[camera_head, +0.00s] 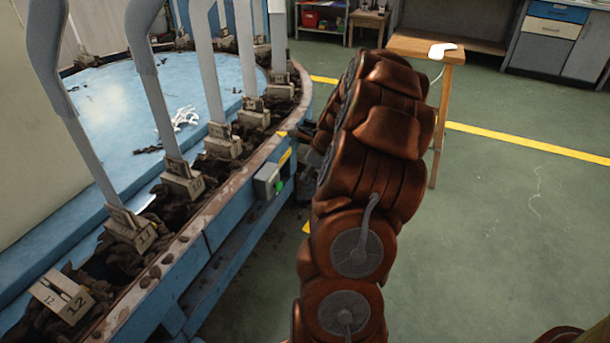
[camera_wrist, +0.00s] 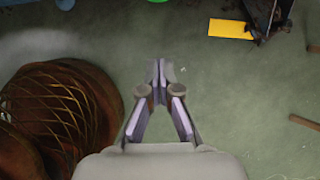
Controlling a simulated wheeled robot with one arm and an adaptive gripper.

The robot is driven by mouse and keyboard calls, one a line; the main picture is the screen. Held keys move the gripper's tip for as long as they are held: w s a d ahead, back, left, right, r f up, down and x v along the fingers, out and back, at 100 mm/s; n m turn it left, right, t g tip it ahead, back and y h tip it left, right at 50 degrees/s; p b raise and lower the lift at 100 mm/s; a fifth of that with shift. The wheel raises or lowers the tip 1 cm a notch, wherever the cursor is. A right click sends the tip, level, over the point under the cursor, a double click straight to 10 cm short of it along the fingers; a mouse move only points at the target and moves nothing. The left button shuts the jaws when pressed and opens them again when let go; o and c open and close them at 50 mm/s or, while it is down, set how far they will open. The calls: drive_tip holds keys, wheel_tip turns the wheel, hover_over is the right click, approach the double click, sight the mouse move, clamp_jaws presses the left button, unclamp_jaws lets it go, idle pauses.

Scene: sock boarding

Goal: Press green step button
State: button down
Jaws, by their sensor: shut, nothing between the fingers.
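The green button (camera_head: 279,185) is a small round knob on a grey box (camera_head: 266,181) fixed to the outer side of the blue round machine, in the head view. A green spot (camera_wrist: 157,1) at the top edge of the wrist view may be the same button, but it is cut off. My gripper (camera_wrist: 159,66) is shut and empty in the wrist view, with its fingertips together over the green floor. The green spot lies beyond the tips and apart from them. In the head view, my brown arm hides most of the gripper.
The blue machine's rim (camera_head: 221,193) carries several numbered blocks with tall grey sock boards (camera_head: 152,75). A wooden table (camera_head: 407,45) with a white item stands behind my arm. Open green floor with a yellow line (camera_head: 530,143) lies to the right.

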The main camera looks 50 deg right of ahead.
sight(278, 186)
drive_tip(key=w+a+f+b, duration=0.2)
drive_tip(key=w+f+b, duration=0.1)
drive_tip(key=w+f, duration=0.3)
drive_tip(key=shift+w+f, duration=0.2)
drive_tip(key=shift+r, duration=0.1)
idle(0.4)
